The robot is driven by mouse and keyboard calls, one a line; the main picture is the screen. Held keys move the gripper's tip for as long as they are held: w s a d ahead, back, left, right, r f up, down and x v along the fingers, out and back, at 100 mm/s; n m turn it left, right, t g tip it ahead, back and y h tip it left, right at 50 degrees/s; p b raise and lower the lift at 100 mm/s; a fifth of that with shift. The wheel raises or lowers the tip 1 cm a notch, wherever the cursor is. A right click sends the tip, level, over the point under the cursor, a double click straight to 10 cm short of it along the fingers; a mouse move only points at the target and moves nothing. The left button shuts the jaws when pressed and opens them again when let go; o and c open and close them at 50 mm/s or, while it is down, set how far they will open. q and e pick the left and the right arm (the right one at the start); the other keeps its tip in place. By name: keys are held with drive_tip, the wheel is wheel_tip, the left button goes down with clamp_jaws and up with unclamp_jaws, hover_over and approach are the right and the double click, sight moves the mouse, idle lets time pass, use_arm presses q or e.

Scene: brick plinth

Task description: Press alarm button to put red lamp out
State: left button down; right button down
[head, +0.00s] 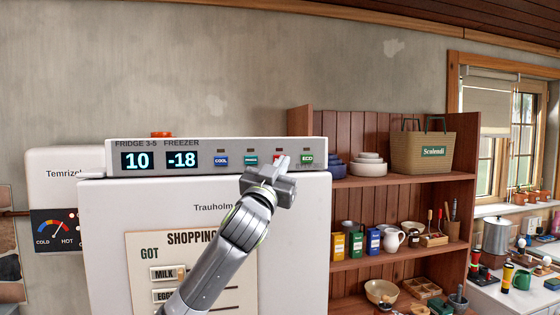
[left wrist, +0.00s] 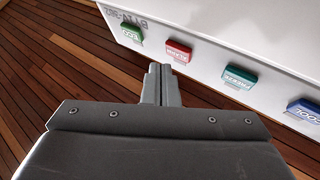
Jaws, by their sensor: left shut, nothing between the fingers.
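The control panel (head: 200,145) on top of the white fridge carries a row of coloured buttons. The red alarm button (left wrist: 178,51) shows clearly in the left wrist view, between the green ECO button (left wrist: 131,31) and a teal button (left wrist: 239,76). In the head view my left gripper mostly covers the red button. A small red lamp (head: 279,151) appears just above it; whether it is lit is hard to tell. My left gripper (head: 282,161) is shut and empty, its tips close in front of the red button. I cannot tell whether they touch it. My right gripper is out of view.
The blue COOL button (head: 221,160) sits farther left on the panel, right of the displays reading 10 and -18. An orange-red object (head: 161,134) tops the panel. A wooden shelf (head: 400,185) with bowls and a basket (head: 422,153) stands to the right.

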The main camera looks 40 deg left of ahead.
use_arm(q)
drive_tip(key=shift+s+d, duration=1.5)
drive_tip(key=shift+d, duration=0.3)
